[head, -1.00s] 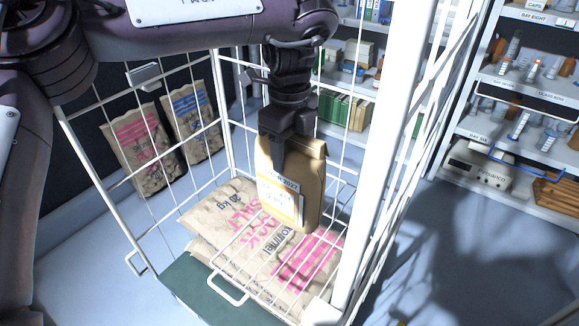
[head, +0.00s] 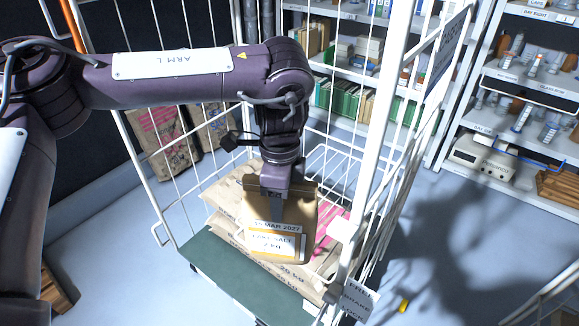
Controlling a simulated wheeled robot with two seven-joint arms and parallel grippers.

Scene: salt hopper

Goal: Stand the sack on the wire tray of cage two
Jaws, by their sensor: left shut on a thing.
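A small brown paper sack (head: 278,247) with a white and orange label reading "15 MAR 2027" hangs upright from my left gripper (head: 289,196). The gripper is shut on its top edge. The sack is at the front of a white wire cage (head: 372,140). The white wire tray (head: 332,166) shows inside the cage, behind and right of the sack and partly hidden by it. I cannot tell whether the sack touches the tray. No cage number is readable. My right gripper is not in view.
Large salt sacks (head: 228,192) lie on the green cage base (head: 235,275) below. A brake sign (head: 358,299) hangs at the cage's front right corner. More sacks (head: 165,140) stand behind the left cage wall. Shelves line the back and right.

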